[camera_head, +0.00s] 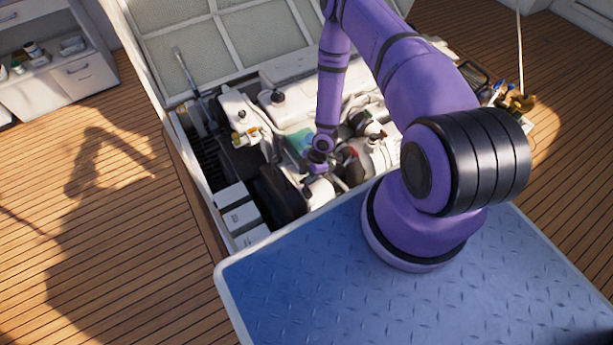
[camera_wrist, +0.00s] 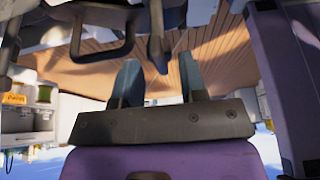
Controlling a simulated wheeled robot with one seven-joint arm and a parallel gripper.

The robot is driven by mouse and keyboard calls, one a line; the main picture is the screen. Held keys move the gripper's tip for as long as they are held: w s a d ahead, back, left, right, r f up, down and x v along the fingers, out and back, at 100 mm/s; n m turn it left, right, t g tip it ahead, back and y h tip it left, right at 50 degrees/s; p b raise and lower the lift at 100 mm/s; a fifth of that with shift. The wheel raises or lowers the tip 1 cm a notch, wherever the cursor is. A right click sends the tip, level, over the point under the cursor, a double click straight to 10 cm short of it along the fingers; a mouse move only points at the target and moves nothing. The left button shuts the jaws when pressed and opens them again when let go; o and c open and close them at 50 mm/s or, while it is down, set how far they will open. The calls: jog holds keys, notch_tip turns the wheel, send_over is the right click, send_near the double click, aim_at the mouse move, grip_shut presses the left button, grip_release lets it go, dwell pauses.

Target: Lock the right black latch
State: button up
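In the wrist view my gripper (camera_wrist: 160,78) has its two dark blue-grey fingers apart, with a clear gap between them. A dark, narrow part (camera_wrist: 157,50) points down in line with this gap, just beyond or between the fingertips. I cannot tell whether it touches them or whether it is the right black latch. A black loop-shaped handle (camera_wrist: 100,45) is to its left. In the head view my arm reaches down into the open engine hatch (camera_head: 222,200), and the gripper's fingers are too small and covered to make out. No latch can be clearly picked out there.
White and black engine parts (camera_head: 285,195) crowd the hatch around my wrist. The raised lid (camera_head: 215,45) stands at the back. White cabinets (camera_head: 85,75) are at the far left, and the wooden floor (camera_head: 110,220) is clear. Several small objects (camera_head: 515,100) lie at the right.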

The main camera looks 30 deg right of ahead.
jog(key=shift+a+f, duration=0.2)
jog(key=shift+f, duration=0.2)
grip_shut()
